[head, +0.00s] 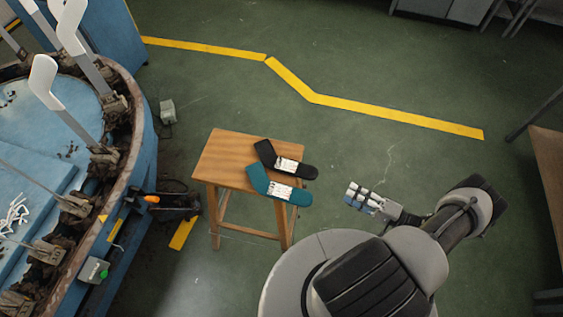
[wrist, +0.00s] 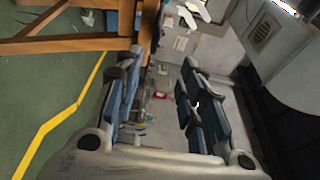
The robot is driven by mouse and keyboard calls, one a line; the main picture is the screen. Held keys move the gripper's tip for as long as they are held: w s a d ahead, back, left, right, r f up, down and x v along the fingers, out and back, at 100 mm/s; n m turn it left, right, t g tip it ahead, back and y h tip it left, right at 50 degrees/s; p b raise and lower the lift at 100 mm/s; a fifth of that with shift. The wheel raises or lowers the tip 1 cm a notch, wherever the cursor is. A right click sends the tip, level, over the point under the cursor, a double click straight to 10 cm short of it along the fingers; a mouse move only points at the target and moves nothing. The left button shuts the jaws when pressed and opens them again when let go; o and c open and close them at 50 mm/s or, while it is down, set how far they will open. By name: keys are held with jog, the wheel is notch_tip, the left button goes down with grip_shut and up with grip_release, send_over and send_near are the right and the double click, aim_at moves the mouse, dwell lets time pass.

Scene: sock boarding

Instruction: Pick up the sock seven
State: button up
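Two socks lie side by side on a small wooden stool (head: 215,160) in the head view. One is a black sock (head: 310,171) at the back; the other is a teal sock (head: 257,180) in front. Each has a white printed label, too small to read, so I cannot tell which is sock seven. The toe ends reach past the stool's right edge. My gripper (head: 362,199) is to the right of the stool, apart from both socks. In the wrist view my gripper (wrist: 158,92) has its two fingers spread wide with nothing between them.
A round blue machine (head: 142,130) with white upright sock-shaped boards (head: 43,82) stands at the left. A grey box (head: 167,111) sits on the floor beside it. A table edge (head: 548,170) is at the far right. Green floor between the stool and my gripper is clear.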

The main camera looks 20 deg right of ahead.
send_near(310, 172)
jog(key=x, duration=0.5)
jog(key=shift+f+b+x, duration=0.2)
jog(key=shift+b+x, duration=0.3)
jog(key=shift+x, duration=0.75)
jog(key=shift+f+b+x, duration=0.15)
jog(key=shift+b+x, duration=0.3)
jog(key=shift+x, duration=0.85)
grip_shut()
